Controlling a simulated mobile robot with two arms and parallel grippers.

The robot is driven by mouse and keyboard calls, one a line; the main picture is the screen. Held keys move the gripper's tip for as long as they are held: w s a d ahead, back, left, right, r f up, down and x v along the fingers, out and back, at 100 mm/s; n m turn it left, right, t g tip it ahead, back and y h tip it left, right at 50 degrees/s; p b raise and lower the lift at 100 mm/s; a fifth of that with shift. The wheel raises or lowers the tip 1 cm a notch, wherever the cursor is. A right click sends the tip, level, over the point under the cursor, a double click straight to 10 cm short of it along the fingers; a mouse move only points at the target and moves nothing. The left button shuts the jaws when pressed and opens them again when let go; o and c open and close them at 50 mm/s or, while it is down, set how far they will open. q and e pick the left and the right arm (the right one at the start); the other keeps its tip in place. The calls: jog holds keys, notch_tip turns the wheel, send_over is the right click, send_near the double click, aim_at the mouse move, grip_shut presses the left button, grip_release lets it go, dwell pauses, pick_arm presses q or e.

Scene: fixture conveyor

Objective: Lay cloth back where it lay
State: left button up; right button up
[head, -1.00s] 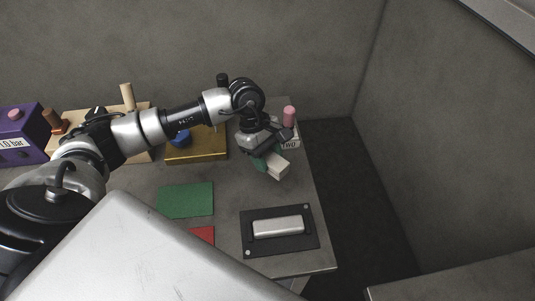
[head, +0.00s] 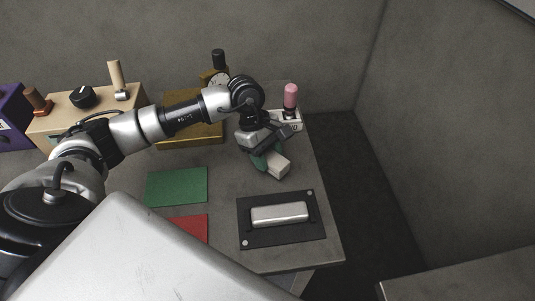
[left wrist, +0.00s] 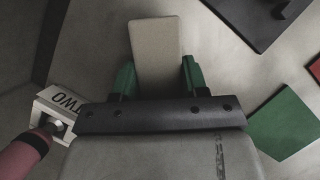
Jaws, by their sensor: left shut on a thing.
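My left gripper (head: 267,158), with green fingers, is shut on a pale beige block-like piece (head: 279,167), which I take to be the folded cloth. It is over the right part of the table, and I cannot tell whether it touches the surface. In the left wrist view the pale cloth (left wrist: 155,50) sticks out between the two green fingers. A flat green mat (head: 177,187) and a flat red mat (head: 190,228) lie bare on the table to the left. My right gripper is not in view.
A black plate with a silver handle (head: 279,214) lies at the table's front right. A white box with a pink knob (head: 290,97) stands just behind the gripper. A yellow box (head: 190,136) and a beige panel box (head: 60,125) stand at the back left. The table's right edge is close.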

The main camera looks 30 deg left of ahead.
pick_arm(q)
jog(key=shift+f+b, duration=0.55)
dwell(0.6)
jog(key=o, duration=1.3)
jog(key=b+v, duration=0.1)
jog(key=v, duration=0.9)
jog(key=shift+a+r, duration=0.2)
jog(key=shift+r, duration=0.2)
